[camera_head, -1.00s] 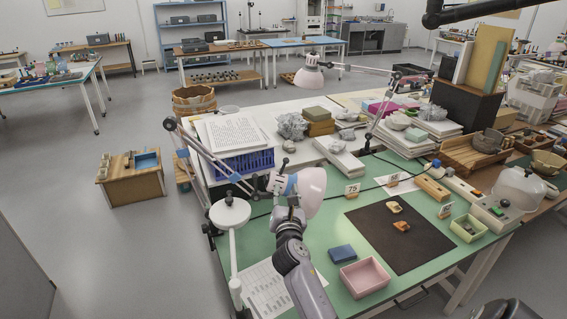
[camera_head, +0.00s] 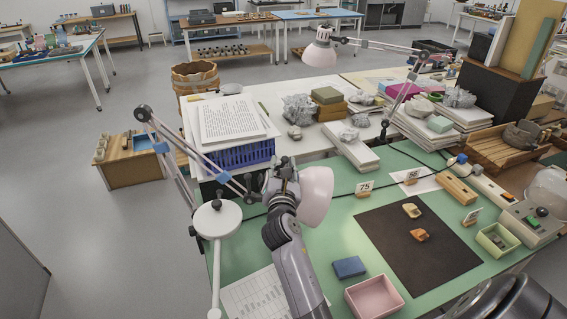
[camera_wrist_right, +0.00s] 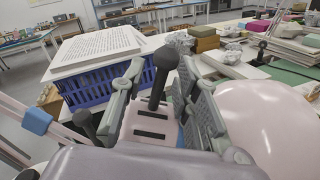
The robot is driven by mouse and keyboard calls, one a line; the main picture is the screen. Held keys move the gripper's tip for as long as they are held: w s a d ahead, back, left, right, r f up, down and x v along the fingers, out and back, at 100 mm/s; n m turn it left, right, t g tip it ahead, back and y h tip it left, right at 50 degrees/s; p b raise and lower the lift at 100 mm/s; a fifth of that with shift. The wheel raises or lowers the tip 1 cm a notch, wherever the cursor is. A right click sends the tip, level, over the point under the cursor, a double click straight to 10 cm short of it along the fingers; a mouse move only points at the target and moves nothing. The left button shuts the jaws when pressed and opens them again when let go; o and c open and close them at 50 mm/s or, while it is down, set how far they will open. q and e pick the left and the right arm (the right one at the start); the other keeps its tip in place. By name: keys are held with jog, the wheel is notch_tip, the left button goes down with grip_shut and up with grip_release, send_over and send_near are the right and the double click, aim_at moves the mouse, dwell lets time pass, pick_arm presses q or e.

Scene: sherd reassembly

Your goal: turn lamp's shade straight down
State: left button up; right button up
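The near lamp's pale pink shade (camera_head: 317,196) is tilted sideways above the green bench, its wide end toward the right. In the right wrist view, the shade (camera_wrist_right: 262,125) fills the right side. Its slotted pink cap (camera_wrist_right: 150,128) and a black knob (camera_wrist_right: 162,72) on a stem lie between my right gripper's fingers. My right gripper (camera_wrist_right: 163,100) is open around the knob, with gaps beside the stem. In the head view, my right gripper (camera_head: 283,180) is at the shade's left end and hides the cap. The jointed lamp arm (camera_head: 190,150) comes from the left. My left gripper is not in view.
A white round disc on a pole (camera_head: 218,217) stands left of my arm. Behind are a blue crate (camera_head: 240,154) with papers and a second pink lamp (camera_head: 320,52). A dark mat (camera_head: 445,262), pink tray (camera_head: 373,297) and blue block (camera_head: 349,267) lie to the right.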

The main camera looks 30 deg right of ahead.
jog(key=shift+s+a+r, duration=0.1)
jog(key=shift+c, duration=0.4)
grip_shut()
dwell(0.3)
